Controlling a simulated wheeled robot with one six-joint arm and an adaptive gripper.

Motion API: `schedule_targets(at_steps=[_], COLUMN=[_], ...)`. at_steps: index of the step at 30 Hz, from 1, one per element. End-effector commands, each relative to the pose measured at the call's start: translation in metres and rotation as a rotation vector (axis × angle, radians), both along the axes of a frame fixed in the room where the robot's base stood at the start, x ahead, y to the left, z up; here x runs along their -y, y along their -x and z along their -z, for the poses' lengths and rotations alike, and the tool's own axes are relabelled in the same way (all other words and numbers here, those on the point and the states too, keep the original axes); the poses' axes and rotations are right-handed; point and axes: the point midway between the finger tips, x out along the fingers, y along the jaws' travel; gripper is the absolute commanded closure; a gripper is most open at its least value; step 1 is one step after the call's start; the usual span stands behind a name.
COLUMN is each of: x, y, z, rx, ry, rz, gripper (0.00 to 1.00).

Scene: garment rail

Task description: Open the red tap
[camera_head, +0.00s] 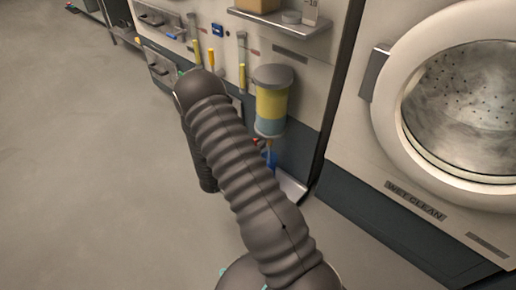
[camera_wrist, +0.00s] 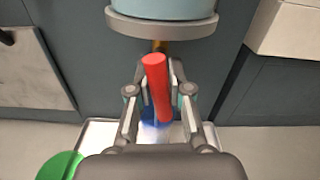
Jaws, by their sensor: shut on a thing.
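The red tap (camera_wrist: 156,85) shows in the wrist view as a red lever handle below a grey-rimmed container (camera_wrist: 160,25). My gripper (camera_wrist: 160,78) is shut on this handle, with one finger on each side. The handle points toward the wrist camera and leans slightly. In the head view, a small red part of the tap (camera_head: 254,141) shows beneath the yellow and blue container (camera_head: 271,100). My arm hides most of the gripper there. A blue part (camera_wrist: 154,132) shows behind the handle, partly covered.
A pale tray (camera_wrist: 98,134) lies low under the container. A green rounded thing (camera_wrist: 60,166) is at the wrist view's lower left. A washing machine (camera_head: 440,110) stands at the right. A shelf (camera_head: 280,24) juts out above the container. The floor (camera_head: 80,150) at left is clear.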

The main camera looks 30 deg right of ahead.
Motion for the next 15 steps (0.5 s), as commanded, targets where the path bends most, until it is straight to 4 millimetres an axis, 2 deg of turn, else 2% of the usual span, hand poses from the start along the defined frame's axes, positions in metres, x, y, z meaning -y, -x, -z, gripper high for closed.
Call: schedule_targets(at_steps=[15], x=[-0.0018], y=[-0.0024], z=[0.0037], rx=[0.469], ry=[-0.171], rz=[-0.008], gripper=[1.00])
